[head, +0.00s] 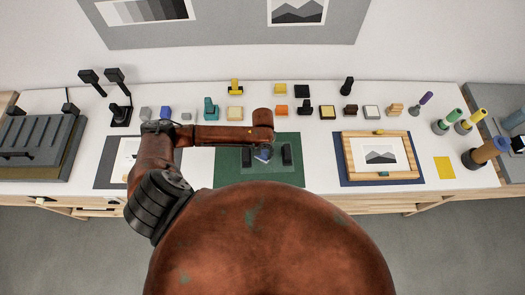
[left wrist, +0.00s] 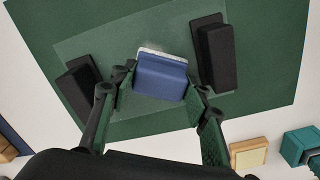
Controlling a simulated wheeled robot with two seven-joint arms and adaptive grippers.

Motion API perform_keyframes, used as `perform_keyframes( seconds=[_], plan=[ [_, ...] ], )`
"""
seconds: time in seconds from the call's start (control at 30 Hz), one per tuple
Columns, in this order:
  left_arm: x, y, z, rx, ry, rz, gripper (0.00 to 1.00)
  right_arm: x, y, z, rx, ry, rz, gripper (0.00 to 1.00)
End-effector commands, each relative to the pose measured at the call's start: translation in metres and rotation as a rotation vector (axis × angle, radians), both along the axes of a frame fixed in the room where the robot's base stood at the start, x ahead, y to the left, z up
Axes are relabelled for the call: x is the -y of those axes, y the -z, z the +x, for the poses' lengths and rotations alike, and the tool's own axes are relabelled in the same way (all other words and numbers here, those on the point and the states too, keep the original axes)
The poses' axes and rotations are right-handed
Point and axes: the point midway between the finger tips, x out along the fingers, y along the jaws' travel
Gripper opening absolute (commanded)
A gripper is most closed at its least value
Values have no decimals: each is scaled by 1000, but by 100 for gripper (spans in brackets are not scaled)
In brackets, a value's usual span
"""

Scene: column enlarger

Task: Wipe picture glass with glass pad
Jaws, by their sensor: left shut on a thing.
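The picture glass (head: 277,166) is a clear pane on the green mat (head: 228,170), between two black blocks (head: 287,154). It also shows in the left wrist view (left wrist: 88,50). My left gripper (left wrist: 158,90) is shut on the glass pad (left wrist: 160,78), a blue block with a whitish edge on its far side. The pad also shows small in the head view (head: 263,155), below the end of my left arm. It is over the glass; whether it touches is hard to tell. My right gripper is not in view.
A framed mountain picture (head: 380,157) lies on a blue mat right of the green mat. Several small blocks and stamps line the back of the white table. Coloured-handled tools (head: 470,122) stand at the right, and a grey ribbed case (head: 38,145) at the left.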

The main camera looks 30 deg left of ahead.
Motion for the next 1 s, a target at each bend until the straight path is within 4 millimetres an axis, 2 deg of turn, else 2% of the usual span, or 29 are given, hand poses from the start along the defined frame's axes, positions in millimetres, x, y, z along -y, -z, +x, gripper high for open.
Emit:
perform_keyframes(
  seconds=[0.63,1.0],
  plan=[
    [-1,2,-1,0,0,0,24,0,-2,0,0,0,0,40],
    [-27,0,-18,-1,-2,2,24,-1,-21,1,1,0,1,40]
  ],
)
